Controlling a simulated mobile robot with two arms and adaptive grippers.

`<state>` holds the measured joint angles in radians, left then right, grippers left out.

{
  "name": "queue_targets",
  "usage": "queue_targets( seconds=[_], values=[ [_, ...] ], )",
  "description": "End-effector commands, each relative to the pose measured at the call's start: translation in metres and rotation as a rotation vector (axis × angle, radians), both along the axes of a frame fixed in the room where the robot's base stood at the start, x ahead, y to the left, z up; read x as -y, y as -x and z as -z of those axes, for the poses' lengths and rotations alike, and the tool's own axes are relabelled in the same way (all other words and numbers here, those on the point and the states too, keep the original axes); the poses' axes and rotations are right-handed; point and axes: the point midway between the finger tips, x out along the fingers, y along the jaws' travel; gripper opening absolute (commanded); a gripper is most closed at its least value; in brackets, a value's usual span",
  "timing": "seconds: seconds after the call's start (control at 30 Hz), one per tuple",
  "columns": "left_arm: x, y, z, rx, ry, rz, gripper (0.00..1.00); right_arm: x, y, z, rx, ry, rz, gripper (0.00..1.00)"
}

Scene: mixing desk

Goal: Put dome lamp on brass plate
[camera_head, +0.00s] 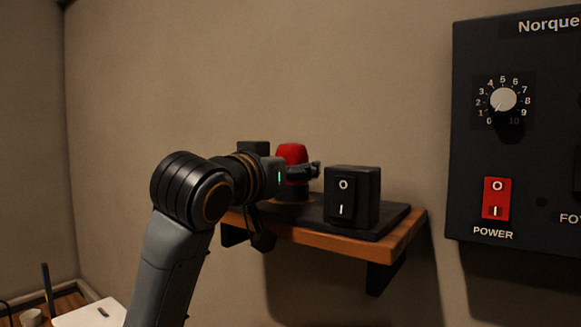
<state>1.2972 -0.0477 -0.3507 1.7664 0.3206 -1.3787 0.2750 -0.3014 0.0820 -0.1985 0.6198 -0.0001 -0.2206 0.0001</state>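The red dome lamp (292,152) stands upright over the wooden shelf on the wall. My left gripper (312,171) reaches in from the left, and its dark fingers cross in front of the lamp's lower part. I cannot tell whether they are closed on it or only beside it. Below the lamp a dark brownish round base or plate (291,197) shows in part; whether this is the brass plate, and whether the lamp touches it, is unclear. My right gripper is not in view.
A black rocker switch box (352,197) stands just right of the lamp on a dark mat on the shelf (398,236). A dark block (253,148) shows behind my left wrist. A black wall panel (520,140) with a knob and red power switch is at the right.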

Motion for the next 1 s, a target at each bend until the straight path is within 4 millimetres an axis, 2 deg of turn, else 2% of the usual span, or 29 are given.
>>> queue_targets(
  seconds=[0.37, 0.43, 0.57, 0.8, 1.0],
  values=[
    [0.000, 0.000, -0.004, 0.000, 0.000, 0.000, 0.73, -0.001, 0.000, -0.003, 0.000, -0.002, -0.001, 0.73],
    [-0.003, 0.005, -0.002, 0.002, 0.001, 0.000, 0.73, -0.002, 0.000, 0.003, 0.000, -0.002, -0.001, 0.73],
    [-0.012, 0.024, 0.000, 0.005, 0.001, 0.000, 0.73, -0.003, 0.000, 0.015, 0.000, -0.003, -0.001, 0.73],
    [-0.037, 0.071, 0.000, 0.007, 0.002, 0.000, 0.73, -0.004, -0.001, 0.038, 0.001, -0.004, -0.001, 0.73],
    [-0.051, 0.098, -0.002, 0.004, 0.001, -0.001, 0.73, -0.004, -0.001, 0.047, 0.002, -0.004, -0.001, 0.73]
  ],
)
